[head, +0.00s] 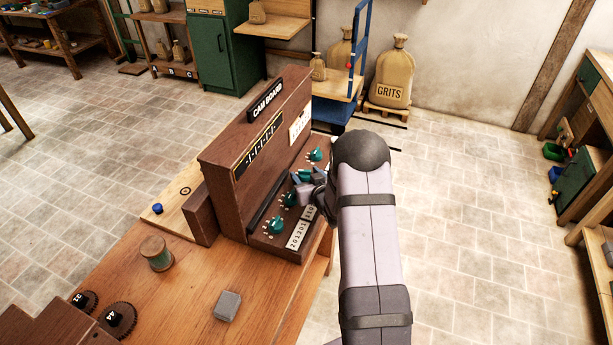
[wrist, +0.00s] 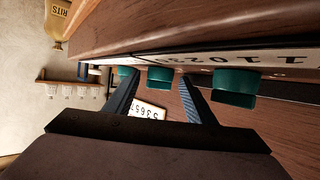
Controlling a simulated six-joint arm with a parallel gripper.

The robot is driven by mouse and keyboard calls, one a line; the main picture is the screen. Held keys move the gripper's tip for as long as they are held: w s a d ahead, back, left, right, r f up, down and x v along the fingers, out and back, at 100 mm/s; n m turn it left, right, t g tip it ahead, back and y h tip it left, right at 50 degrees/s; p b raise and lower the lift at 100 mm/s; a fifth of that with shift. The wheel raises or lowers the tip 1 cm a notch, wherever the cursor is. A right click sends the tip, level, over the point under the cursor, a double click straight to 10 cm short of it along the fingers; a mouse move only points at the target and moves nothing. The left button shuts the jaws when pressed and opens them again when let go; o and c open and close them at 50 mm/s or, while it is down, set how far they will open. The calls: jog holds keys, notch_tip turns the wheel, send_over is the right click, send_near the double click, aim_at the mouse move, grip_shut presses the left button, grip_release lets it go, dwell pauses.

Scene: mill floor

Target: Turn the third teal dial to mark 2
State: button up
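The cam board (head: 240,150) is a brown wooden console with several teal dials in a row on its sloped front. The near dial (head: 274,225) and the one behind it (head: 289,199) show in the head view; the far dial (head: 315,154) stands beyond my gripper (head: 306,188). The dial at my gripper, apparently third from the near end, is partly covered there. In the wrist view this teal dial (wrist: 160,78) lies between my fingertips (wrist: 158,80), with gaps beside it, so the gripper is open. Another dial (wrist: 235,84) is right of the fingers. The mark at the pointer is unreadable.
A number strip (head: 300,229) runs along the console's front edge. A thread spool (head: 156,253), a grey block (head: 227,305) and dark gears (head: 117,318) lie on the wooden table (head: 185,290). Neighbouring dials stand close to my fingers.

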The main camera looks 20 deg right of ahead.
jog(key=shift+s, duration=0.1)
jog(key=shift+b+v, duration=1.2)
jog(key=shift+v, duration=2.4)
jog(key=shift+a+r, duration=0.1)
jog(key=shift+r, duration=0.3)
jog(key=shift+s+a+r+g+h, duration=0.15)
jog(key=shift+s+a+r+g, duration=0.25)
jog(key=shift+a+g, duration=0.15)
jog(key=shift+s+a+r+g+h, duration=0.15)
jog(key=shift+s+a+r+g, duration=0.15)
jog(key=shift+a+g, duration=0.25)
jog(key=s+a+g, duration=0.1)
jog(key=s+a, duration=0.1)
jog(key=s, duration=0.1)
jog(key=s+a+f+g, duration=0.1)
jog(key=s+g, duration=0.1)
jog(key=s, duration=0.1)
jog(key=s+a+g, duration=0.1)
jog(key=s+a, duration=0.1)
jog(key=s, duration=0.1)
jog(key=shift+s+a+f+g, duration=0.2)
jog(key=shift+s+a+g, duration=0.1)
jog(key=s+a+g, duration=0.3)
jog(key=s, duration=0.6)
jog(key=s+a+r+g+y, duration=0.1)
jog(key=s+a+g, duration=0.2)
jog(key=s, duration=0.7)
jog(key=shift+s+a+n+g+y, duration=0.15)
jog(key=shift+a+n+g+y, duration=0.2)
jog(key=shift+a, duration=0.25)
